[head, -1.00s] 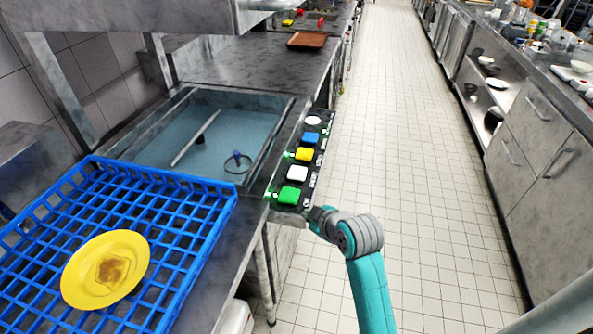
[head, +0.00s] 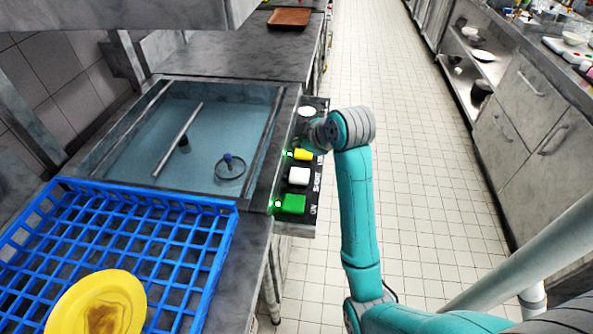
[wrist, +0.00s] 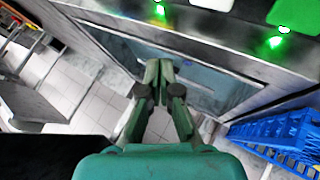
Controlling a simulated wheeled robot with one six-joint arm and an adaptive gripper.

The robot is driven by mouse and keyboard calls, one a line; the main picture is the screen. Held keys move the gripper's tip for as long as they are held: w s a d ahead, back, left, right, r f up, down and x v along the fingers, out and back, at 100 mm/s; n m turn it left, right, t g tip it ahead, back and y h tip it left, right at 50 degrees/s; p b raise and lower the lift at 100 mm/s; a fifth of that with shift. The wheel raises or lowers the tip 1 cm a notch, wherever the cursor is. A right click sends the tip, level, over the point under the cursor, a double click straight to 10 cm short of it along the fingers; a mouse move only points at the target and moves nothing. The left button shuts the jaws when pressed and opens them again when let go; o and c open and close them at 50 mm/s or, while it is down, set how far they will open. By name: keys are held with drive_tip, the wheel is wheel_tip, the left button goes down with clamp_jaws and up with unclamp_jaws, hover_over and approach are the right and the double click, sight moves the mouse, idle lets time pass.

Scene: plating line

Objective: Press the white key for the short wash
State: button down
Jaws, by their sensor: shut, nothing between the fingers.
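The key panel (head: 308,222) is on the sink counter's right edge. From near to far it has a green key (head: 290,204), a square white key (head: 298,176), a yellow key (head: 303,154) and a round white key (head: 307,111). My arm's end hides the blue key. In the wrist view, the green key (wrist: 296,14) and part of the white key (wrist: 208,3) show at the top edge. My gripper (wrist: 159,76) is shut and empty, its tips apart from both keys in that picture. Contact with any key cannot be seen.
Green lamps glow beside the green key (head: 278,203) and the yellow key (head: 289,154). A blue rack (head: 236,207) with a stained yellow plate (head: 98,306) stands left of the panel, near the water-filled sink (head: 130,150). The tiled aisle (head: 420,190) on the right is clear.

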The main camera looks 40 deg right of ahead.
approach(296, 171)
drive_tip(key=shift+w+r+x, duration=0.15)
drive_tip(key=shift+x, duration=0.8)
drive_tip(key=shift+w+r+x, duration=0.15)
drive_tip(key=shift+r+x, duration=0.05)
drive_tip(key=shift+x, duration=0.75)
drive_tip(key=shift+w+r+x, duration=0.15)
drive_tip(key=shift+x, duration=0.8)
drive_tip(key=shift+f, duration=0.15)
drive_tip(key=shift+f, duration=0.3)
drive_tip(key=shift+f, duration=0.55)
idle(0.4)
drive_tip(key=shift+d+r, duration=0.1)
drive_tip(key=shift+r, duration=0.9)
drive_tip(key=shift+r, duration=2.55)
